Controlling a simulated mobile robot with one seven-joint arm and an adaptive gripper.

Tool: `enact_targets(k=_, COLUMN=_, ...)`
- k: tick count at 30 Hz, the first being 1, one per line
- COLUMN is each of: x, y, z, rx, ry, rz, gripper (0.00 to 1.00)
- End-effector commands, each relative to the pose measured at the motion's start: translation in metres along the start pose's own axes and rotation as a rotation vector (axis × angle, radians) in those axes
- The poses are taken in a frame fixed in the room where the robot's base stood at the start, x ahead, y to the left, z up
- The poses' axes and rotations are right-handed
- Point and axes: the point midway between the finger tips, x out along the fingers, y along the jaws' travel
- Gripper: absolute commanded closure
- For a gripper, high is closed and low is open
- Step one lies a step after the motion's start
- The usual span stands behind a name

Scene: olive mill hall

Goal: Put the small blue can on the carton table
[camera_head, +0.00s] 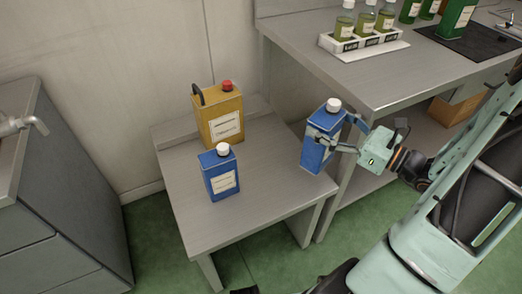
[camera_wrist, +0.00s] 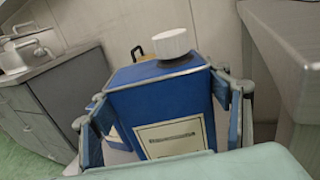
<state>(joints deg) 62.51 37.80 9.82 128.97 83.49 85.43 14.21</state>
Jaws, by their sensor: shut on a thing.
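My gripper (camera_head: 325,143) is shut on a blue can (camera_head: 318,152) with a white cap and a pale label. The can is close to upright, at the right end of a low grey metal table (camera_head: 255,205); I cannot tell whether its base touches the top. In the wrist view the held can (camera_wrist: 160,95) fills the middle, with a finger on each side. A second blue can (camera_head: 221,172) with a white cap stands on the low table, left of the held one. Nothing shown marks this table as the carton table.
A yellow can (camera_head: 219,115) with a red cap stands behind the second blue can. A higher workbench (camera_head: 370,85) at right carries a white rack (camera_head: 362,43) of bottles. A brown box (camera_head: 455,108) is under it. A grey cabinet (camera_head: 60,180) stands at left. The low table's front is clear.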

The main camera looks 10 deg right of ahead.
Motion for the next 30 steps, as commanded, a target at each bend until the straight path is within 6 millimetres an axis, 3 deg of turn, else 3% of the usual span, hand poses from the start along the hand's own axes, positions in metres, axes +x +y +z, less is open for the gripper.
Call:
enact_targets(k=5, x=0.007, y=0.002, z=-0.002, rx=-0.002, ry=-0.006, rz=0.005, gripper=0.88)
enact_targets(k=18, x=0.090, y=0.024, z=-0.042, rx=-0.001, ry=-0.007, rz=0.008, gripper=0.88)
enact_targets(k=24, x=0.115, y=0.030, z=-0.075, rx=0.000, ry=-0.007, rz=0.005, gripper=0.88)
enact_targets(k=30, x=0.127, y=0.032, z=-0.087, rx=-0.003, ry=-0.007, rz=0.003, gripper=0.88)
